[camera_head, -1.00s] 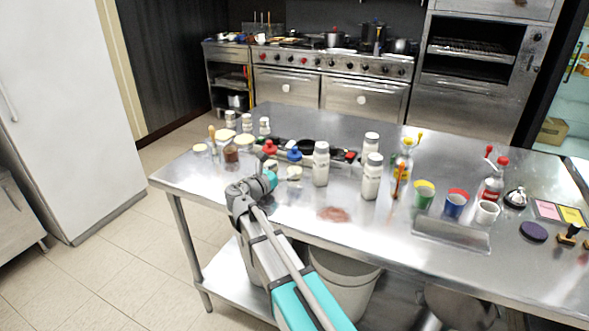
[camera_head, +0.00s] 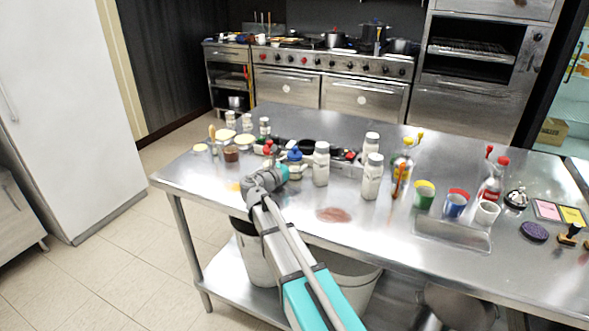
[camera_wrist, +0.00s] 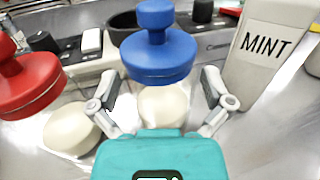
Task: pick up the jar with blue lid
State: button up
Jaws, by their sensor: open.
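The jar with the blue lid (camera_wrist: 157,48) stands in the middle of the wrist view, its cream body (camera_wrist: 163,106) below the knobbed lid. In the head view its blue lid (camera_head: 295,154) shows on the steel table, just beyond my gripper (camera_head: 280,173). In the wrist view my open gripper (camera_wrist: 156,98) has one finger on each side of the jar. Whether the fingers touch it I cannot tell. A similar jar with a red lid (camera_wrist: 27,82) stands close on the left.
A bottle marked MINT (camera_wrist: 265,50) stands close on the right. A dark pan (camera_wrist: 120,28) and small containers are behind. Cups, including a green one (camera_head: 424,195), are farther right on the steel table (camera_head: 300,222). The table's front left is mostly clear.

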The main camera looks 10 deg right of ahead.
jog(key=c, duration=1.1)
jog(key=shift+r, duration=0.2)
jog(key=shift+c, duration=0.2)
jog(key=shift+r+p, duration=0.75)
jog(key=shift+p, duration=0.25)
jog(key=s+r+p, duration=1.1)
jog(key=s, duration=0.3)
jog(key=shift+d, duration=0.4)
